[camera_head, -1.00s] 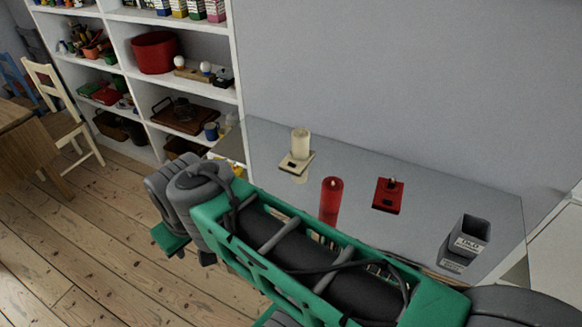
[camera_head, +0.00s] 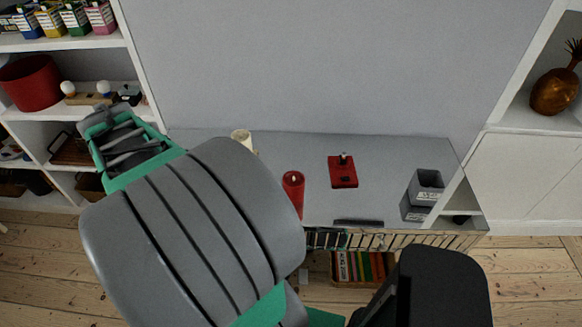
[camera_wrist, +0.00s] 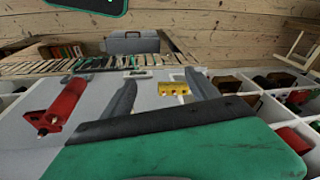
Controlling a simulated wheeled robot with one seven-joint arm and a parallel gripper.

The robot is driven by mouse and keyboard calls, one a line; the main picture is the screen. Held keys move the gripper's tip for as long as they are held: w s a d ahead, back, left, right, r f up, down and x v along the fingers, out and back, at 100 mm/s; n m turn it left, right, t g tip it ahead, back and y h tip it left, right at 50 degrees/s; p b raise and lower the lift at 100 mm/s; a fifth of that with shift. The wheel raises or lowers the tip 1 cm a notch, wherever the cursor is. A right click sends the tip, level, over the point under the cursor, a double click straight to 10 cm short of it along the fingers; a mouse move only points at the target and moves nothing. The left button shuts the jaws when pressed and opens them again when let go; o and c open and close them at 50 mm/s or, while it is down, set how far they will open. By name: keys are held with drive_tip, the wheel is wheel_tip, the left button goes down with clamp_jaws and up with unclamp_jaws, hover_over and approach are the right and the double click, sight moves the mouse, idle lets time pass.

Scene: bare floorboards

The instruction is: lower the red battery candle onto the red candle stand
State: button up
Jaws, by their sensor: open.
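The red battery candle (camera_head: 293,190) stands upright on the grey cabinet top in the head view. The red candle stand (camera_head: 343,172), a flat plate with a small knob, lies to its right and farther back, apart from it and empty. In the wrist view my gripper (camera_wrist: 160,77) is open, with its two grey fingers spread. A long red thing (camera_wrist: 62,105) lies left of the fingers there; I cannot tell whether it is the candle, the stand or both. A small yellow thing (camera_wrist: 173,88) shows between the fingers, not clearly held. My gripper's fingers are not discernible in the head view.
A cream candle (camera_head: 242,138) is partly hidden behind my arm. A grey box (camera_head: 425,185) stands at the cabinet's right end, and a dark bar (camera_head: 358,222) lies at its front edge. White shelves (camera_head: 65,115) stand at the left. The back right of the top is clear.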

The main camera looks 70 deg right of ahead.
sight(294, 176)
drive_tip(key=o, duration=0.3)
drive_tip(key=s+d+f+m, duration=0.2)
drive_tip(key=s+d+m, duration=0.2)
drive_tip(key=d, duration=0.4)
drive_tip(key=s+d+f+m+g+p, duration=0.1)
drive_tip(key=s+d+f+m, duration=0.1)
drive_tip(key=d+m, duration=0.3)
drive_tip(key=s+d, duration=0.1)
drive_tip(key=d, duration=0.2)
drive_tip(key=shift+s, duration=0.35)
drive_tip(key=shift+o, duration=0.4)
drive_tip(key=s+d+f+m+y, duration=0.1)
drive_tip(key=s+d+f+m, duration=0.3)
drive_tip(key=s+d+m, duration=0.3)
drive_tip(key=s+d, duration=0.1)
drive_tip(key=s, duration=0.3)
drive_tip(key=shift+d+f+g+p, duration=0.2)
drive_tip(key=shift+d+g+p, duration=0.2)
drive_tip(key=s+d+f+m, duration=0.1)
drive_tip(key=s, duration=0.1)
drive_tip(key=s+d+f+m, duration=0.1)
drive_tip(key=s+m, duration=0.1)
drive_tip(key=s, duration=0.1)
drive_tip(key=s+d+f+m, duration=0.1)
drive_tip(key=s, duration=0.2)
drive_tip(key=shift+f+m, duration=0.15)
drive_tip(key=shift+m, duration=0.15)
wheel_tip(294, 176, down, 8)
drive_tip(key=b, duration=0.4)
drive_tip(key=shift+b, duration=0.35)
